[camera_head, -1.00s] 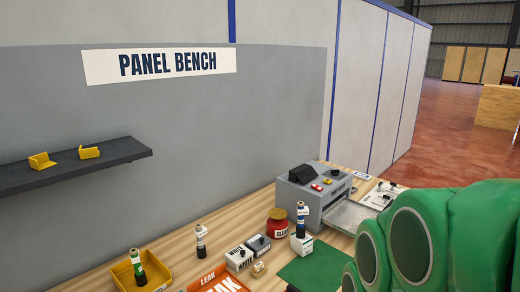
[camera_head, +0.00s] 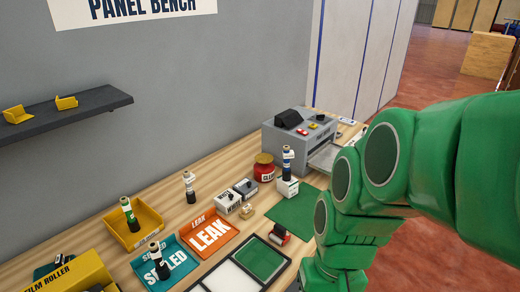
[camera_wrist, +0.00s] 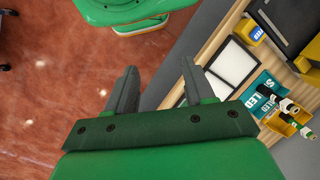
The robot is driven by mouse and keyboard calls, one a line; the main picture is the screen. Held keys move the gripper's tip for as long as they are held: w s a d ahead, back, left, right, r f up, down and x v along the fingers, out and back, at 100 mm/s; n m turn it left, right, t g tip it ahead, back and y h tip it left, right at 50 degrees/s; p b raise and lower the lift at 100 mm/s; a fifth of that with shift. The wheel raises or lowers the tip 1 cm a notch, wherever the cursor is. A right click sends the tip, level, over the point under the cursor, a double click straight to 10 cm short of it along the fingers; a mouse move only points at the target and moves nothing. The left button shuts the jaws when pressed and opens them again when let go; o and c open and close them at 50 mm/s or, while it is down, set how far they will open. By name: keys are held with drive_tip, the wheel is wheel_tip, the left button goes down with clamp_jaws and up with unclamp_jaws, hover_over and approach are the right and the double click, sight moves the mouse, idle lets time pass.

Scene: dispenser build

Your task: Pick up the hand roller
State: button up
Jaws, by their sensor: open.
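I cannot pick out the hand roller for certain. A small red and black item (camera_head: 280,234) lies at the back edge of the framed panel in the head view; it is too small to identify. A yellow unit labelled "FILM ROLLER" (camera_head: 76,274) is cut off at the lower left. My gripper (camera_wrist: 160,70) is open and empty in the wrist view, its two grey fingers apart over the red floor, beside the bench edge. In the head view my green arm fills the right side and the fingers are hidden.
A black-framed panel (camera_head: 228,274) with white and green fields lies on the bench. A teal "SEALED" mat (camera_head: 178,252), an orange "LEAK" mat (camera_head: 205,238) and a yellow tray (camera_head: 118,232) are left of it. Several bottles stand upright. A grey machine (camera_head: 290,140) stands behind.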

drive_tip(key=w+a+f+m+y, duration=0.2)
drive_tip(key=w+a+m+y, duration=0.1)
drive_tip(key=w+a+y, duration=0.55)
drive_tip(key=m+t+y, duration=0.1)
drive_tip(key=m+t, duration=0.9)
drive_tip(key=m, duration=0.9)
hover_over(276, 227)
drive_tip(key=s, duration=0.5)
wheel_tip(276, 227, down, 11)
drive_tip(key=d+f+m, duration=0.1)
drive_tip(key=f, duration=0.1)
drive_tip(key=d+f+m+t+h, duration=0.1)
drive_tip(key=d+f+m, duration=0.1)
drive_tip(key=f, duration=0.1)
drive_tip(key=w+d+f+m, duration=0.1)
drive_tip(key=d+f, duration=0.1)
drive_tip(key=shift+d+f+m+h, duration=0.1)
drive_tip(key=shift+f+m+h, duration=0.1)
drive_tip(key=shift+m+h, duration=0.2)
drive_tip(key=shift+t, duration=0.3)
drive_tip(key=shift+x, duration=3.9)
clamp_jaws()
